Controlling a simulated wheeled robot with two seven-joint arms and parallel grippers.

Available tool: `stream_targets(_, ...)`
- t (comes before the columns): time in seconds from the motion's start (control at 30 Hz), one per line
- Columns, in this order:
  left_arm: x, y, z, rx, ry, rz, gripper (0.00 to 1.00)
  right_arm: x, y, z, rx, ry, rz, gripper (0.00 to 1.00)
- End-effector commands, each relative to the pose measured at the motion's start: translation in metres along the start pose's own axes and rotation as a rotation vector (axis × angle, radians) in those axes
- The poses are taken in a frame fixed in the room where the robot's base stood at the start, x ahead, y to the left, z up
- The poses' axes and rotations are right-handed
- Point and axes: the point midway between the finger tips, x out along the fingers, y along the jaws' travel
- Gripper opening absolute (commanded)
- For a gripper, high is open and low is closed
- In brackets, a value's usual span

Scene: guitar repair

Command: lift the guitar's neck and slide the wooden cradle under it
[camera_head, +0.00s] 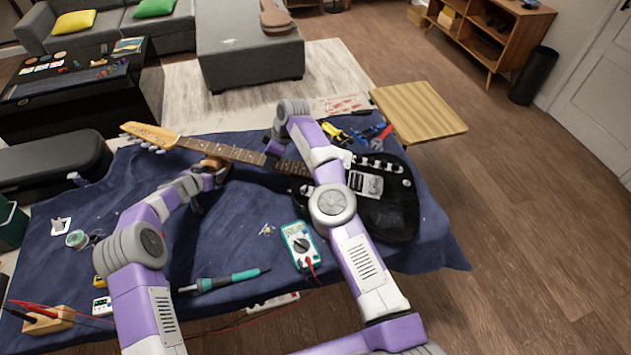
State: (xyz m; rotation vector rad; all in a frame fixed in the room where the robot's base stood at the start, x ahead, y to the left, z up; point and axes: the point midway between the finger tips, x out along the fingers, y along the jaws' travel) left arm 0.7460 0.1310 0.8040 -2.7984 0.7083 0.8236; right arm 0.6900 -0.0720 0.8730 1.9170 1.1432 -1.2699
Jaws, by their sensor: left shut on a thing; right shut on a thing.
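The electric guitar lies across the blue cloth, with its black body (392,207) at the right and its wooden neck (232,151) running left to the headstock (150,134). My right gripper (275,150) is shut on the neck near the body; its arm hides part of the guitar. My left gripper (216,174) is shut on the small wooden cradle (211,162), close against the near side of the neck. The gripper hides much of the cradle. I cannot tell how far it reaches under the neck or whether they touch.
A multimeter (299,244) and a teal soldering iron (234,279) lie on the near cloth (253,211). Pliers and other tools (367,134) lie behind the guitar body. A black case (52,163) stands at the left. A wooden stool (418,111) is at the back right.

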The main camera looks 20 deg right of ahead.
Motion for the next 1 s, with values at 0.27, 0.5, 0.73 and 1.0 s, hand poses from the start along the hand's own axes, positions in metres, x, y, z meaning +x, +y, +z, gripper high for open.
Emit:
stream_targets(0.27,0.0000,0.0001,-0.0010,-0.001,0.003,0.000,0.36,-0.0048,-0.0003,-0.0059,-0.004,0.013,0.005,0.00)
stream_targets(0.5,0.0012,-0.0001,0.0009,-0.001,0.002,0.000,0.36,-0.0048,-0.0003,-0.0058,-0.004,0.013,0.005,0.00)
stream_targets(0.73,0.0011,-0.0002,0.0009,-0.001,0.002,0.000,0.83,-0.0048,-0.0003,-0.0058,-0.004,0.013,0.005,0.00)
stream_targets(1.0,0.0013,-0.0001,0.0018,-0.001,0.001,0.000,0.96,-0.0048,-0.0003,-0.0057,-0.004,0.013,0.005,0.00)
